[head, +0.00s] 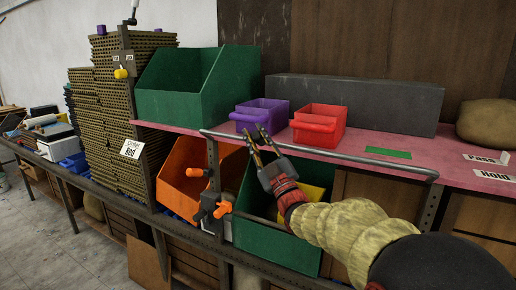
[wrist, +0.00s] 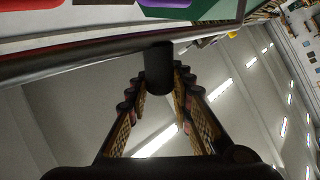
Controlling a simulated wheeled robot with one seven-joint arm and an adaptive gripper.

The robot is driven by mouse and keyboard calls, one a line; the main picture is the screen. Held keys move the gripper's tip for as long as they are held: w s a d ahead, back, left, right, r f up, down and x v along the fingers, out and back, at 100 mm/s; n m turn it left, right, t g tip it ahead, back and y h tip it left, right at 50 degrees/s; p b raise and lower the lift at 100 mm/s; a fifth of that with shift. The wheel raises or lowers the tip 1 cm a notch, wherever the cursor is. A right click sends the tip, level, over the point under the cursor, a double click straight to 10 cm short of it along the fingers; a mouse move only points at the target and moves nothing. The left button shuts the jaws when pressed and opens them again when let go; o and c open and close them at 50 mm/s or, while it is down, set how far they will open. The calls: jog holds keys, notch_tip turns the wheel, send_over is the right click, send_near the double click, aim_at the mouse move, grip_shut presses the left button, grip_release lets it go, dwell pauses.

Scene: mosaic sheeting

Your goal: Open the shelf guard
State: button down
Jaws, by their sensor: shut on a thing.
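The shelf guard (head: 355,158) is a thin grey metal bar along the front edge of the pink shelf, bent down at its right end. In the wrist view the bar (wrist: 85,58) crosses the upper part, and a short dark cylindrical grip (wrist: 158,62) sticks out from it. My gripper (head: 264,142) is at the bar's left part, in front of the purple bin. In the wrist view my gripper's fingers (wrist: 157,82) are on either side of the grip, shut on it. In the head view the grip is too small to make out.
A purple bin (head: 262,112), a red bin (head: 318,124) and a large green bin (head: 180,88) stand on the pink shelf (head: 450,170). Below are an orange bin (head: 178,165) and a green bin (head: 275,245). Orange-handled clamps (head: 222,209) sit left of my arm.

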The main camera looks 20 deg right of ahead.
jog(key=b, duration=0.1)
jog(key=f+n+y+b, duration=0.1)
jog(key=f+n+b, duration=0.1)
jog(key=shift+s+a+y, duration=0.25)
jog(key=shift+a+y, duration=0.1)
jog(key=shift+y, duration=0.05)
jog(key=n+y+b, duration=0.1)
jog(key=f+n+y+b, duration=0.1)
jog(key=a+n+y+b, duration=0.1)
jog(key=n+b, duration=0.1)
jog(key=shift+s+f+y, duration=0.3)
jog(key=shift+s, duration=0.05)
jog(key=shift+n, duration=0.3)
jog(key=c, duration=1.6)
grip_release()
jog(key=shift+o, duration=0.3)
jog(key=shift+f, duration=0.1)
jog(key=v, duration=1.2)
